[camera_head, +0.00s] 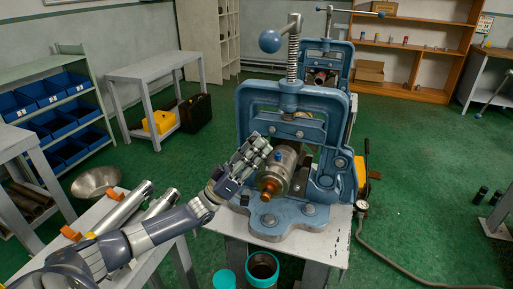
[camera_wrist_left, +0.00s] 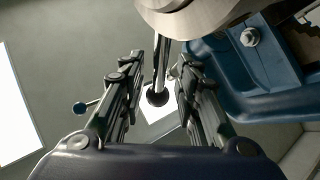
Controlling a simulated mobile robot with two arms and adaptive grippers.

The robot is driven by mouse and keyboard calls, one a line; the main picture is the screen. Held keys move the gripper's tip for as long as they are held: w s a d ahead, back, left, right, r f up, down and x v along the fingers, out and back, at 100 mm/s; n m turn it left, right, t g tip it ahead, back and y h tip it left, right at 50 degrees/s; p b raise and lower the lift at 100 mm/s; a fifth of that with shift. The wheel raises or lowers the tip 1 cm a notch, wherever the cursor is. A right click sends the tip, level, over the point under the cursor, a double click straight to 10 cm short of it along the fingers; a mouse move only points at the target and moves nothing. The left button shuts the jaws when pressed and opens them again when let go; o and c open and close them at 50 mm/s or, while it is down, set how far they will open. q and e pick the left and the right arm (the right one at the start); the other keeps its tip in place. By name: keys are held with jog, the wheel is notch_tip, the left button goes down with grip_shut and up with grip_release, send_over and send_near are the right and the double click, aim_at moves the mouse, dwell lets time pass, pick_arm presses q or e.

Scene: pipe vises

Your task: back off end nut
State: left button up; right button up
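A blue pipe vise (camera_head: 243,115) stands on a light table and holds a steel cylinder (camera_head: 284,160). A copper-coloured end piece, which looks like the end nut (camera_head: 270,188), sticks out of the cylinder's near end. My left gripper (camera_head: 260,148) is just left of the cylinder, its fingers pointing up and right. In the left wrist view my left gripper (camera_wrist_left: 160,85) has its fingers apart with nothing held between them. A rounded metal part (camera_wrist_left: 200,12) shows above the fingertips there; contact cannot be told. My right gripper is out of view.
The vise has a tall screw with a ball handle (camera_head: 270,41). A side table (camera_head: 100,215) at lower left carries steel tubes (camera_head: 124,207). A teal-rimmed bucket (camera_head: 262,270) stands below the vise table. A hose (camera_head: 400,262) lies on the green floor at right.

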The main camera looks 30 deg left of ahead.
pick_arm(q)
jog(key=v, duration=1.2)
dwell(0.3)
